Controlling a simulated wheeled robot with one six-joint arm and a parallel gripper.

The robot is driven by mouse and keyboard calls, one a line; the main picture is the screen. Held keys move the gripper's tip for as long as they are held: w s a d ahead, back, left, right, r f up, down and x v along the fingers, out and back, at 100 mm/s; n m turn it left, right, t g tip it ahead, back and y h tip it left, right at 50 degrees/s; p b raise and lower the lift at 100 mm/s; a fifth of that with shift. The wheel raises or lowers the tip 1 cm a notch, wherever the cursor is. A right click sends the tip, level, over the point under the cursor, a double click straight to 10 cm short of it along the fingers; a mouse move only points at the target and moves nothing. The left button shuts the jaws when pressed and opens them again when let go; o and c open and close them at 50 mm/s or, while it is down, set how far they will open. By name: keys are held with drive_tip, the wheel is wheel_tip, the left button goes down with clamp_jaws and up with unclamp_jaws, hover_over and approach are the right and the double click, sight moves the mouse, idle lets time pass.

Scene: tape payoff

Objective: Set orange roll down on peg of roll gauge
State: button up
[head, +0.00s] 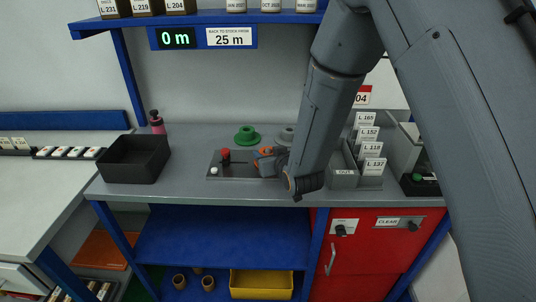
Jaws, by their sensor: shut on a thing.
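My gripper (266,162) reaches down over the grey bench and is shut on the orange roll (265,151). Only small orange parts of the roll show between dark gripper parts. The gripper is over the right part of a dark flat plate (240,172), which appears to be the roll gauge. The plate carries a red knob (225,154) and a white button (214,171) at its left end. I cannot see the peg; my gripper and arm cover that area. I cannot tell whether the roll touches the gauge.
A green roll (247,134) and a grey roll (287,134) stand behind the plate. Labelled card holders (369,150) stand right of my arm. A display (176,39) above reads 0 m.

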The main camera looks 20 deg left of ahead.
drive_tip(key=o, duration=1.7)
drive_tip(key=shift+r, duration=0.1)
drive_tip(key=shift+r+p, duration=2.95)
drive_tip(key=shift+r, duration=2)
drive_tip(key=shift+d, duration=0.1)
